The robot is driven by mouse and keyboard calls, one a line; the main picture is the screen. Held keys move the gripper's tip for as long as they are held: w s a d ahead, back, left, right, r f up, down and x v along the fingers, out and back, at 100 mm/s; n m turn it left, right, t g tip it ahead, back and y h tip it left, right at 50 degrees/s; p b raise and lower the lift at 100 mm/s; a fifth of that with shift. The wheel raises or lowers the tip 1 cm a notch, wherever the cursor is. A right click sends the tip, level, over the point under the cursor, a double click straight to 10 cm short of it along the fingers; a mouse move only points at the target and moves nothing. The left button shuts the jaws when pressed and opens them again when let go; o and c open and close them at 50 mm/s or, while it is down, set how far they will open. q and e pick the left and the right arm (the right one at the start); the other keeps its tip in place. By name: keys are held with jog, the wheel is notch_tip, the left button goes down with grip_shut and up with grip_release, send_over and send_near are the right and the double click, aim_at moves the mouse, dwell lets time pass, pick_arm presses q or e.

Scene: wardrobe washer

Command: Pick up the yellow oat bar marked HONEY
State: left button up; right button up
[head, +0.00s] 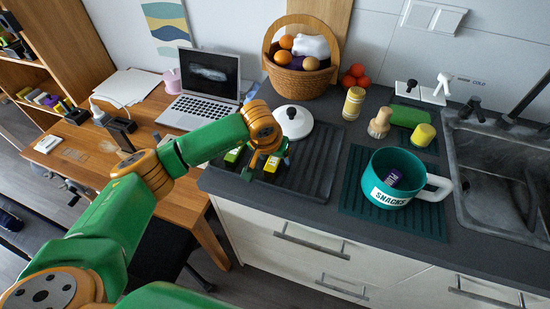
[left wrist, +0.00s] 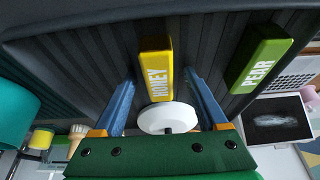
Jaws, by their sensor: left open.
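The yellow oat bar marked HONEY (left wrist: 156,72) lies on the dark ridged drain mat (left wrist: 90,60). In the left wrist view it shows between and beyond the two blue fingers of my left gripper (left wrist: 160,82), which are apart with gaps on both sides. In the head view my left gripper (head: 266,162) hangs over the mat and partly hides the yellow bar (head: 272,164). I cannot tell whether the fingers are down around the bar or just above it. My right gripper is not in view.
A green bar marked PEAR (left wrist: 262,60) lies beside the yellow one. A white round lid (head: 294,121) stands behind. A teal SNACKS mug (head: 395,172) holding a dark packet is to the right, before the sink (head: 490,165). A laptop (head: 205,85) is at the left.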

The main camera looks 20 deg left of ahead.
pick_arm(q)
jog(key=shift+s+r, duration=0.15)
jog(key=shift+s, duration=0.1)
jog(key=c, duration=0.9)
grip_shut()
jog(key=shift+w, duration=0.1)
